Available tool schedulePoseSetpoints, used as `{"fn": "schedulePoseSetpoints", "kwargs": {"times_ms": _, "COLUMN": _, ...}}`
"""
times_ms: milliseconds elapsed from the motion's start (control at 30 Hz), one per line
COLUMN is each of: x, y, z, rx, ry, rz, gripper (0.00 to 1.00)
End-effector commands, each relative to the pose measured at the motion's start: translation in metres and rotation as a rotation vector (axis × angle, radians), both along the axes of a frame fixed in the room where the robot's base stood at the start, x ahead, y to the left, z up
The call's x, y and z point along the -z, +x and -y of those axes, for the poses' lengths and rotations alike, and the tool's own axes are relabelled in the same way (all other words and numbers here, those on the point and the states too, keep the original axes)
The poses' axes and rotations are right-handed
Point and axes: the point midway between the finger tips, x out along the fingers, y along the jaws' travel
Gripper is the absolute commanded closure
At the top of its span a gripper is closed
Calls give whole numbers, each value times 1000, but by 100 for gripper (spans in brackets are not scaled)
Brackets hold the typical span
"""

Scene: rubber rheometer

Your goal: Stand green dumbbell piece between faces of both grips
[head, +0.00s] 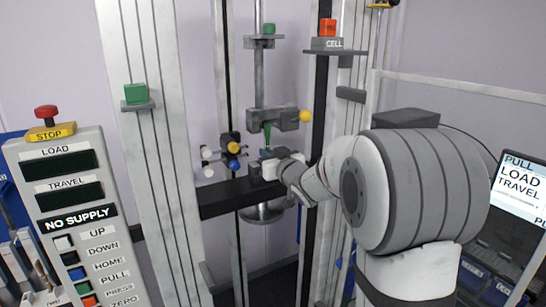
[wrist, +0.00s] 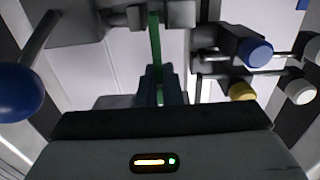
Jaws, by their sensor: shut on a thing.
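The green dumbbell piece (head: 267,129) is upright, a narrow strip just under the upper grip (head: 288,115), which has a yellow ball knob. My gripper (head: 268,155) is shut on the piece below that grip. In the wrist view, which looks upside down, the green piece (wrist: 154,42) runs from between my fingers (wrist: 160,84) into the gap between two grey faces of the other grip (wrist: 181,15). That grip has a blue ball knob (wrist: 18,93). I cannot tell whether either grip touches the piece.
Several coloured rods (head: 233,149) stick out left of the grips, and also show in the wrist view (wrist: 254,52). Upright columns (head: 150,140) flank the working space. A control panel (head: 75,200) stands at left, and a screen (head: 522,187) at right.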

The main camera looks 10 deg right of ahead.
Motion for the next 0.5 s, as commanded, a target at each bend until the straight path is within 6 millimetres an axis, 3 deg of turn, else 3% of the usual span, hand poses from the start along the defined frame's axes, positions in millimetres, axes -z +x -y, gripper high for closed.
{"fn": "schedulePoseSetpoints", "kwargs": {"times_ms": 500, "x": 0, "y": 29, "z": -10, "rx": -2, "ry": 1, "rz": 0, "gripper": 100}}
